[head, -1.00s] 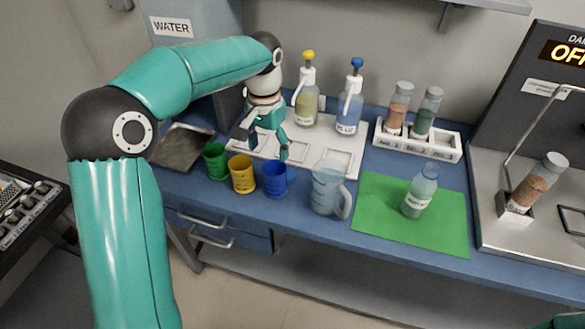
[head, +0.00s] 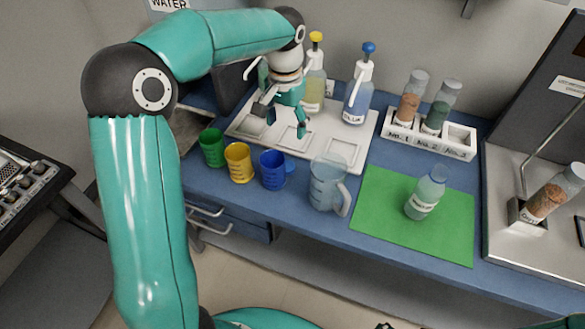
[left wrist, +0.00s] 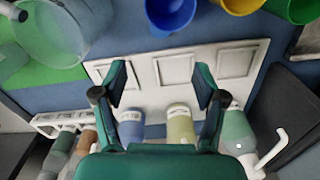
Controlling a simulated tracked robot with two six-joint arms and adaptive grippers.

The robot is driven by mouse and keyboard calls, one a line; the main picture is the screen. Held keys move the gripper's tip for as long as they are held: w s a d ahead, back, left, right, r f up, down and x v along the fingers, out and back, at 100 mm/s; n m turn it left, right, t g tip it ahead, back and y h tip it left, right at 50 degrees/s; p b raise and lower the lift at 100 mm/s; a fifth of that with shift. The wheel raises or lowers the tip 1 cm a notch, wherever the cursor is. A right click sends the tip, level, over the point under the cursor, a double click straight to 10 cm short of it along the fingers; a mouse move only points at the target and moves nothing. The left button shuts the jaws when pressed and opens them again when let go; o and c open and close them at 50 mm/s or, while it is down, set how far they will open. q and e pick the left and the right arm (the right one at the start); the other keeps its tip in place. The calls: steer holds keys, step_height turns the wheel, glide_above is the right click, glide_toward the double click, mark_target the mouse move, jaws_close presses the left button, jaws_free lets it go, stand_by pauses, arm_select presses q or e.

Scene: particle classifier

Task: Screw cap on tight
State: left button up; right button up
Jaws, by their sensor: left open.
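A clear, pale bottle (head: 424,196) with a label stands upright on a green mat (head: 380,213) at the right of the bench. Its top looks pale blue and translucent; I cannot tell whether that is a cap. No separate loose cap is distinguishable. My left gripper (head: 283,120) is open and empty above the white tray (head: 342,147), in front of the pump bottles and well left of the labelled bottle. In the left wrist view, its two fingers (left wrist: 160,82) are spread wide over the tray. My right gripper does not show.
Green (head: 211,147), yellow (head: 239,162) and blue (head: 273,169) cups and a clear jug (head: 327,184) line the front of the bench. Pump bottles (head: 357,98) stand behind the tray. A vial rack (head: 428,135) stands behind the mat. A metal plate with a tilted vial (head: 550,197) is at right.

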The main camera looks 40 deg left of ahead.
arm_select(q)
glide_above(287, 166)
step_height(287, 166, down, 10)
steer(key=shift+s+d+r, duration=0.1)
steer(key=shift+r, duration=0.1)
steer(key=shift+f, duration=0.25)
steer(key=shift+f+p, duration=0.6)
steer(key=shift+f, duration=2.05)
steer(key=c, duration=0.8)
steer(key=shift+r, duration=0.1)
